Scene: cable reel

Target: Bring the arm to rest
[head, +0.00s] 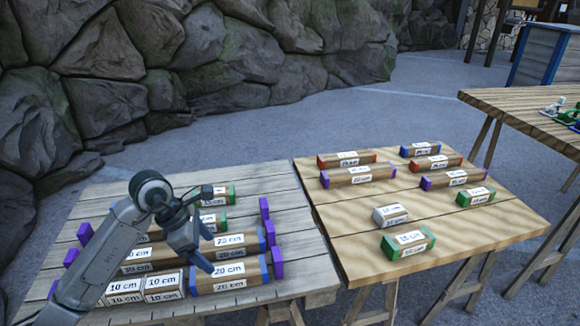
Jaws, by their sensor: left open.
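My left arm comes in from the lower left over the grey plank table (290,190). My left gripper (203,262) points down, open and seemingly empty, above or beside the labelled blocks there; its exact height is hard to tell. Below and around it are blocks marked 20 cm (231,281) and 10 cm (163,287), with blue or green ends, set in rows between small purple pegs (277,262). The arm hides part of these rows. My right gripper is not in view.
A lighter wooden table (340,247) at the right holds several labelled blocks with red, blue, purple and green ends, such as a green-ended one (408,243). A third table (520,105) stands further right. A rock wall (250,50) rises behind; the paved floor is open.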

